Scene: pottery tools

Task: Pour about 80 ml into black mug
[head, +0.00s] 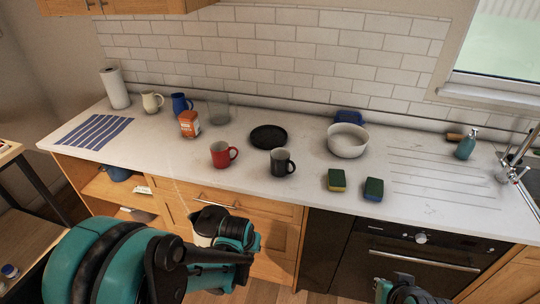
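The black mug (282,163) stands upright on the counter, just right of the red mug (220,155), its handle pointing right. My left gripper (232,232) is low in front of the cabinets, below and left of the black mug. It appears shut on a pale jug (202,240) with a dark top, mostly hidden by the gripper and arm. My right gripper (402,292) is at the bottom edge, in front of the oven, partly cut off; its fingers are unclear. The inside of the black mug is too dark to read.
A black plate (268,137) lies behind the mugs, with a white bowl (347,141) to its right. Two sponges (337,180) (373,189) lie right of the black mug. An orange-labelled jar (190,124) and a clear glass (218,113) stand behind left. The counter's front edge is between my grippers and the mugs.

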